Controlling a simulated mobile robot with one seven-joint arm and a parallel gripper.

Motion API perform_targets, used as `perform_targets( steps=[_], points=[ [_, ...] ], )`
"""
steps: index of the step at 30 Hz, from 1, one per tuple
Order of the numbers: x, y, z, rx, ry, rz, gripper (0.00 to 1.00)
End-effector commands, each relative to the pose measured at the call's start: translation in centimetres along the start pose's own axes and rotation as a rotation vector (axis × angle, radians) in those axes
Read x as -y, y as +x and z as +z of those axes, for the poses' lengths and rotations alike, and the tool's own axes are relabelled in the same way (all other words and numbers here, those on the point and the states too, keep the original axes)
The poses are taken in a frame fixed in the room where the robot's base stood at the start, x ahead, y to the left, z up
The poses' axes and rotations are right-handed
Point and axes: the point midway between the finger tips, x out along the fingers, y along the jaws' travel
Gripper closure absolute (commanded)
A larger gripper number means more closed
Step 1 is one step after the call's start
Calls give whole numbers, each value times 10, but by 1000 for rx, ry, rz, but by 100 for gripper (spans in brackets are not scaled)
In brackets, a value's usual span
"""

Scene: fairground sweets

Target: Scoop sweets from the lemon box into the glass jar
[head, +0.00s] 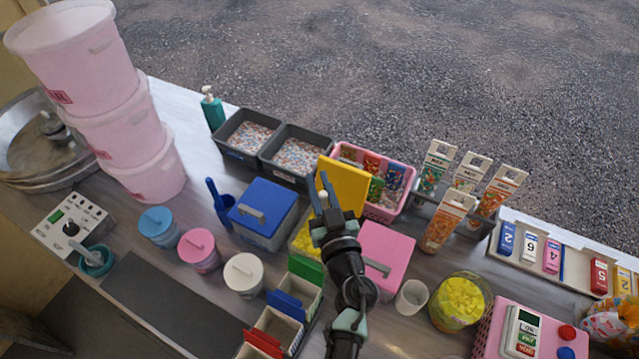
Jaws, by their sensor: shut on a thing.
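The lemon box (303,241) stands mid-counter, with yellow sweets visible inside; my arm hides part of it. Its yellow lid (345,185) is raised and tilted above the box's far side. My gripper (323,194) is at the lid's lower left, over the box. It is shut on a small pale part that looks like the lid's handle, though the contact is hard to see. The glass jar (459,301) stands to the right and holds many yellow sweets.
A pink-lidded box (385,252) stands right of the lemon box, and a blue-lidded box (263,212) left. A small white cup (411,297) is beside the jar. Grey trays (247,136) and a pink basket (380,212) line the back. The dark mat (170,305) at front left is bare.

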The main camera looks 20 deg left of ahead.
Motion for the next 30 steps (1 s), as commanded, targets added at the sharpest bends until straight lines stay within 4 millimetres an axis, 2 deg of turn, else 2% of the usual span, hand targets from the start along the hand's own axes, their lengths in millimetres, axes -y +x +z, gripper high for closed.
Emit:
perform_targets(
  steps=[1, 24, 30],
  points=[
    [0, 0, 9, -1, 0, 0, 100],
    [0, 0, 80, -1, 0, 0, 100],
    [0, 1, 65, -2, -1, 0, 100]
  ],
)
